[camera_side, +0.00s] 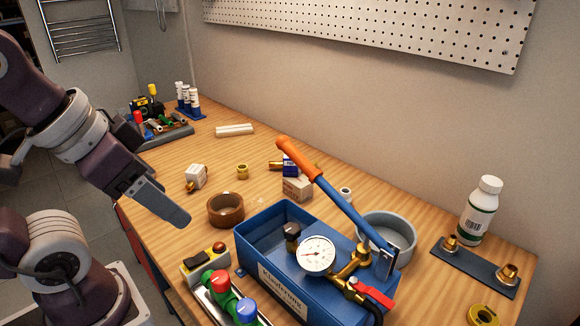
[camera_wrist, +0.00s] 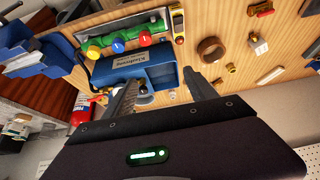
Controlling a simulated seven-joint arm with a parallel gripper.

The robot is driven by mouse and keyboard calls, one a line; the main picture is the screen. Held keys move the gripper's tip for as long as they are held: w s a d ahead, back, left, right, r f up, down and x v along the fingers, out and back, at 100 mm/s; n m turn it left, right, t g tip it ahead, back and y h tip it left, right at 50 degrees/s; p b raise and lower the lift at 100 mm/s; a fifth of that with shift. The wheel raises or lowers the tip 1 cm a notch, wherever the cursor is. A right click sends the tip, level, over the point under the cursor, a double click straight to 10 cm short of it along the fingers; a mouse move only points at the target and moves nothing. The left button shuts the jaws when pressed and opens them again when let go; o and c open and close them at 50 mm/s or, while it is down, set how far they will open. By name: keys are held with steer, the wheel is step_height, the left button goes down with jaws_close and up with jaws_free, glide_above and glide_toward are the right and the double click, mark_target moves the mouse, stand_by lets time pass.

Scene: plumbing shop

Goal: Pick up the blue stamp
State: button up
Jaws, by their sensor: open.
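A blue toolbox (camera_side: 262,226) with a pressure gauge (camera_side: 317,254) and an orange-handled tool (camera_side: 318,171) stands right beside the stamps. A brown ring (camera_side: 226,210) and a yellow-grey control box (camera_side: 204,263) lie nearby. The bench (camera_side: 165,160) has clear wood further back.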

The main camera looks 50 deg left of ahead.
step_height(320, 180, up, 6)
steer(key=w+a+r+n, duration=0.3)
steer(key=w+r, duration=0.2)
steer(key=w, duration=0.6)
steer(key=n+g+y, duration=0.3)
steer(key=n, duration=0.3)
glide_above(298, 179)
steer(key=s, duration=0.3)
step_height(298, 179, down, 22)
steer(key=shift+t, duration=0.3)
steer(key=x, duration=0.5)
steer(key=a+x, duration=0.1)
steer(key=x, duration=0.2)
steer(key=shift+w+r, duration=0.2)
steer(key=shift+w, duration=0.2)
jaws_close()
step_height(298, 179, up, 9)
steer(key=shift+d, duration=0.1)
steer(key=d+f, duration=0.1)
steer(key=f, duration=0.2)
steer(key=d+f, duration=0.1)
steer(key=f, duration=0.4)
steer(key=shift+d+f, duration=0.3)
steer(key=shift+d, duration=0.1)
